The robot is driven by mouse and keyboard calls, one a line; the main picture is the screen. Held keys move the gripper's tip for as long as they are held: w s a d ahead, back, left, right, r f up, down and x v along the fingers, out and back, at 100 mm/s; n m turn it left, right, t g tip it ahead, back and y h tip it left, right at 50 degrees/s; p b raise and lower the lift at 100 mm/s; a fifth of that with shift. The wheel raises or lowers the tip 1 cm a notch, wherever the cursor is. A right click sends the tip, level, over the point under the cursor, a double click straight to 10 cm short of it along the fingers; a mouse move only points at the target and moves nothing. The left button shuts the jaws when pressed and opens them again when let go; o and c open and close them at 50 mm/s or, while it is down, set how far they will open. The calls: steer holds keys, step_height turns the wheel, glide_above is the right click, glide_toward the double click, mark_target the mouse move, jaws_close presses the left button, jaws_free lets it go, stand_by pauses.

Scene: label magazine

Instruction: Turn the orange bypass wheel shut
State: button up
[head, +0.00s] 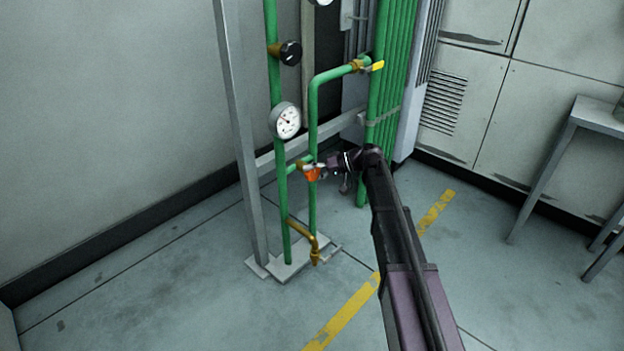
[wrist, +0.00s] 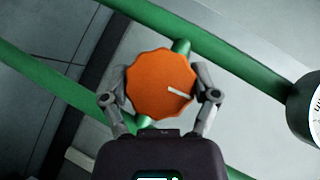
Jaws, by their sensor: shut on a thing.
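The orange bypass wheel (head: 312,174) sits on the short green cross pipe low between two upright green pipes. In the wrist view the wheel (wrist: 160,85) is a scalloped orange disc with a white mark pointing right and slightly down. My gripper (head: 322,170) reaches it from the right in the head view. In the wrist view my gripper (wrist: 162,96) has one finger on each side of the wheel, shut on its rim. The valve body behind the wheel is mostly hidden.
A round white gauge (head: 287,121) hangs just above the wheel. A black knob (head: 290,53) and a yellow lever (head: 376,66) are higher up. A brass tap (head: 303,236) is below. A grey post (head: 238,130) stands left; a metal table (head: 592,116) stands far right.

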steer(key=shift+m+y+b, duration=0.3)
stand_by(0.4)
steer(key=o, duration=1)
steer(key=shift+r+p, duration=0.1)
steer(key=shift+p, duration=0.35)
